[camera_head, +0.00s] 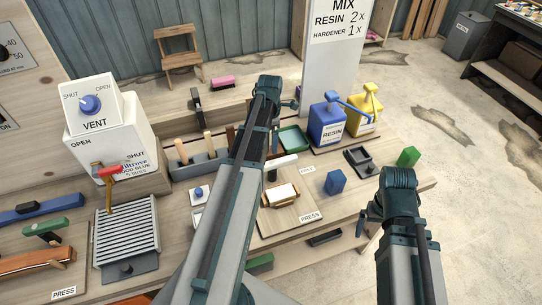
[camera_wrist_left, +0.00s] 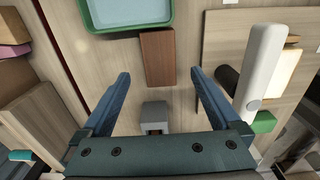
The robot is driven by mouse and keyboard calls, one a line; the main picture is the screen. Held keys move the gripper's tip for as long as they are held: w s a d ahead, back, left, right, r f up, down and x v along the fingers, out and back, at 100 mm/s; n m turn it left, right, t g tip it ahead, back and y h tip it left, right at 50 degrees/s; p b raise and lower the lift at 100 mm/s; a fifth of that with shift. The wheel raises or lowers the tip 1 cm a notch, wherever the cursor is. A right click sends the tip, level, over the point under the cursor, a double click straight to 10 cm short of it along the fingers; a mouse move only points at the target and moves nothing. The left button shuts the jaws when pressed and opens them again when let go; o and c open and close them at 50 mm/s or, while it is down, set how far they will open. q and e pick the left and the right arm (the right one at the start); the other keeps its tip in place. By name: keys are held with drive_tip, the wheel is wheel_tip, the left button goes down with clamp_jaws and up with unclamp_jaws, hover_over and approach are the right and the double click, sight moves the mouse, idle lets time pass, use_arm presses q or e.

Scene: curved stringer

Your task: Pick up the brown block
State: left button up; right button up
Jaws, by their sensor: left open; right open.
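The brown block (camera_wrist_left: 157,57) lies flat on the wooden worktop in the left wrist view, beside the green tray. My left gripper (camera_wrist_left: 160,74) is open above the worktop. Its two fingers are spread to either side of the block's near end, with nothing held between them. In the head view my left arm hides most of this area, so I cannot clearly make out the block there. My right gripper (camera_head: 362,220) is open near the bench's front edge, partly hidden by its own wrist.
The green tray (camera_head: 293,138) borders the block. A white roller-like bar (camera_wrist_left: 262,65) lies right of my left gripper. A small grey object (camera_wrist_left: 154,115) sits between the fingers' bases. Blue (camera_head: 327,122) and yellow (camera_head: 366,112) jugs stand at the back right.

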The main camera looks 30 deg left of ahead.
sight(270, 150)
use_arm(q)
drive_tip(key=shift+f+b, duration=2.65)
drive_tip(key=shift+r, duration=0.1)
use_arm(e)
wheel_tip(270, 150, down, 5)
drive_tip(key=shift+f, duration=0.1)
use_arm(q)
drive_tip(key=c, duration=1.5)
drive_tip(key=shift+r, duration=0.1)
